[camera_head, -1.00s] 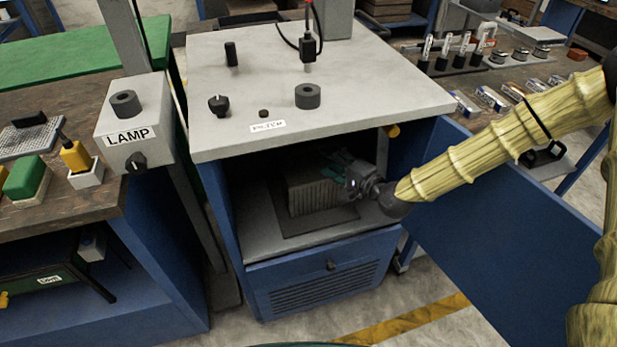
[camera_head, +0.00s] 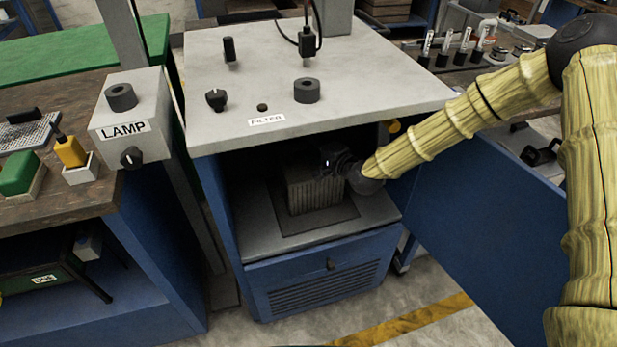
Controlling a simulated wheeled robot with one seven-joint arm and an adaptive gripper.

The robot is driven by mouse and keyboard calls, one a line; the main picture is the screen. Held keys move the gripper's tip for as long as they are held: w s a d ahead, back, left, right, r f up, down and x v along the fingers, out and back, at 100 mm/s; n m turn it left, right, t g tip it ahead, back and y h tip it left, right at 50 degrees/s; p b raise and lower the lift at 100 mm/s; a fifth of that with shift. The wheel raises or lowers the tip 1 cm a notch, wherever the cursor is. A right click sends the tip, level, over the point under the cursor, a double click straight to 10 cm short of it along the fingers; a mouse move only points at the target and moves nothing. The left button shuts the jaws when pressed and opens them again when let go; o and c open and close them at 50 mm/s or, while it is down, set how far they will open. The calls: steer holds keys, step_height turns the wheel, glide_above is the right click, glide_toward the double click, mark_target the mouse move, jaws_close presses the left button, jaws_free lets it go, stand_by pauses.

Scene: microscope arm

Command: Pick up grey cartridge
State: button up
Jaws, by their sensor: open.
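The grey cartridge (camera_head: 313,196) is a ribbed grey block inside the open blue cabinet. It stands upright on a dark square mat (camera_head: 290,227) on the cabinet's shelf. My gripper (camera_head: 330,163) is dark and reaches into the cabinet from the right. It is at the cartridge's upper right and overlaps its top in the picture. My gripper is open; its fingers are dim in the shadow, and I cannot tell whether they touch the cartridge. The cartridge's top right is partly hidden by my gripper.
The cabinet top (camera_head: 380,90), labelled FILTER, overhangs the opening. The blue door (camera_head: 490,215) stands open on the right, below my arm. A drawer (camera_head: 330,270) lies under the shelf. The LAMP box (camera_head: 130,130) is left. Shelf space in front of the cartridge is clear.

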steer(key=shift+w+a+f, duration=0.1)
steer(key=shift+w+a, duration=0.05)
steer(key=shift+w, duration=0.05)
jaws_close()
steer(key=shift+r, duration=0.2)
